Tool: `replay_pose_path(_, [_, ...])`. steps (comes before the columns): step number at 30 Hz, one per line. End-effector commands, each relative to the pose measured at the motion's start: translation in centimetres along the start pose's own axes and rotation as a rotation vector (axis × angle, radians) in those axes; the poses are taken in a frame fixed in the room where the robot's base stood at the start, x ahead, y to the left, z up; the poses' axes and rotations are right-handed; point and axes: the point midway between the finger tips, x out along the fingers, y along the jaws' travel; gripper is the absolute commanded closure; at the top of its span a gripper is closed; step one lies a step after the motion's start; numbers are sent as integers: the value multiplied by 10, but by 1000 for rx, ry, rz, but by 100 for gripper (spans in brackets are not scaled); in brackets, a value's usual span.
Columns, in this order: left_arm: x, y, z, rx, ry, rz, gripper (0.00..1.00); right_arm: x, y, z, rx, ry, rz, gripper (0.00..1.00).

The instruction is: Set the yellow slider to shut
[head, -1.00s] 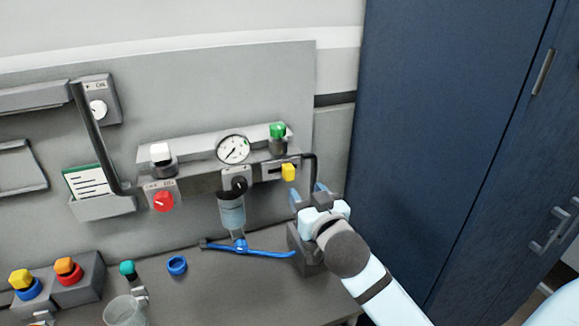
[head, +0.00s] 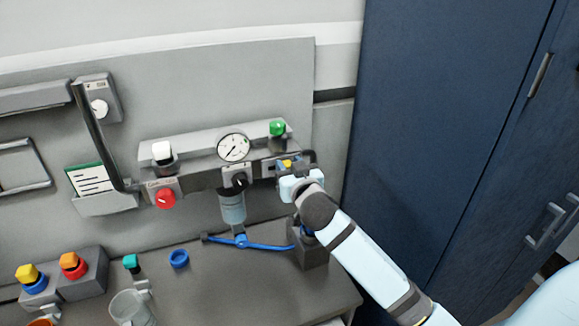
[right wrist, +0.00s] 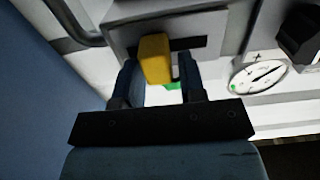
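The yellow slider (head: 287,162) is on the grey panel on the wall, right of the round gauge, and my right gripper partly hides it in the head view. In the right wrist view the yellow slider (right wrist: 155,58) sits in a dark slot, with bare slot showing to its right. My right gripper (right wrist: 160,80) is open, with a finger on each side of the slider. The left-hand finger in that view is close to the slider; I cannot tell whether it touches. A gap shows to the other finger. My left gripper is not in view.
The gauge (head: 233,148), a black knob (head: 240,181), a green knob (head: 277,128) and a red knob (head: 166,199) are close by on the panel. A blue lever (head: 262,246) lies below. A dark blue cabinet (head: 440,130) stands to the right.

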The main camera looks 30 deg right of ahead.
Motion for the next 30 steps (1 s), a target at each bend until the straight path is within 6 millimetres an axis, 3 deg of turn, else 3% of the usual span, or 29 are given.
replay_pose_path(1, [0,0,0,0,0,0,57,0,0,0,0,0,0,74])
replay_pose_path(4, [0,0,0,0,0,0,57,0,0,0,0,0,0,97])
replay_pose_path(5, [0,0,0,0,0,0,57,0,0,0,0,0,0,100])
replay_pose_path(10, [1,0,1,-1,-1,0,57,0,-4,1,1,0,0,100])
replay_pose_path(19, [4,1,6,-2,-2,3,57,0,-42,2,3,-2,0,100])
replay_pose_path(29, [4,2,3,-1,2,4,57,0,-46,1,2,-2,-3,100])
replay_pose_path(30, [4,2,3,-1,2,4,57,-1,-46,1,2,-2,-3,66])
